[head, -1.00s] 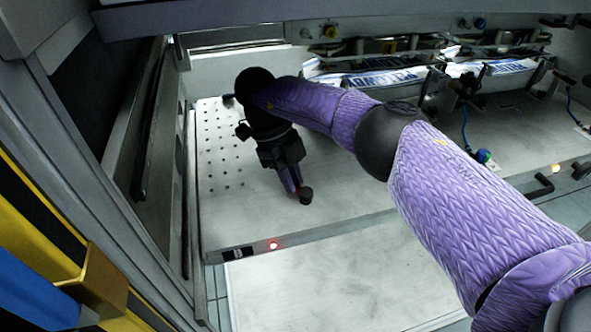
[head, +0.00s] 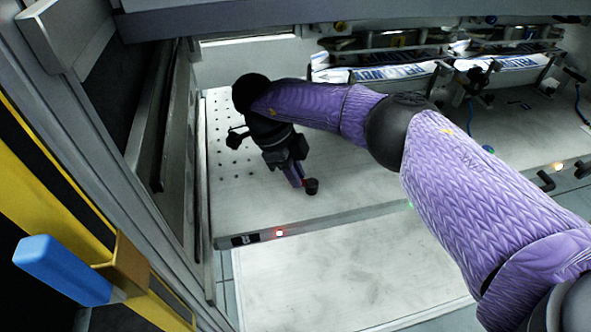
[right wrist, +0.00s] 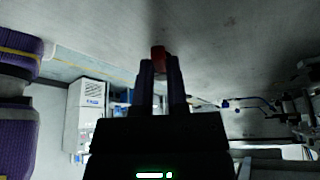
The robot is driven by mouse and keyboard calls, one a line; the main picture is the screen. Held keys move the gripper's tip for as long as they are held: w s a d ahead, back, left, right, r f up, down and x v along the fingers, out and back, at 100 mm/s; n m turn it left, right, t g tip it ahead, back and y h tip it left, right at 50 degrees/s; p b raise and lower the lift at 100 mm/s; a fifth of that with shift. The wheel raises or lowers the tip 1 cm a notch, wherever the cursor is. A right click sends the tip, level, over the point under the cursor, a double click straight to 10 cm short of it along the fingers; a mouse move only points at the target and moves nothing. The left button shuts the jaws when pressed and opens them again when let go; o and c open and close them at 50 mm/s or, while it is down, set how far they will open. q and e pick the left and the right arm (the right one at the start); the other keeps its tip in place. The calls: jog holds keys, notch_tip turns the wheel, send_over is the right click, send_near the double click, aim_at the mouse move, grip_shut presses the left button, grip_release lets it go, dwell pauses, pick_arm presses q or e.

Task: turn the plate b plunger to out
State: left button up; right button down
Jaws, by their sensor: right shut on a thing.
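My right gripper (head: 300,176) reaches down over the left metal plate (head: 350,180) in the head view. Its purple fingers are shut on a small plunger knob (head: 311,187), which looks dark there. No readable letter shows which plate this is. My left gripper is not in view.
A red lamp (head: 279,233) and a black label (head: 245,240) sit on the plate's front edge. White printed sheets (head: 385,73) lie at the back. A blue handle (head: 62,268) juts out at the left. The lower pale panel (head: 340,275) is clear.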

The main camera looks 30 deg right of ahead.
jog(key=c, duration=0.6)
grip_release()
jog(key=shift+c, duration=0.2)
jog(key=p+v, duration=0.1)
jog(key=v, duration=0.6)
jog(key=shift+r, duration=0.25)
jog(key=shift+a, duration=0.1)
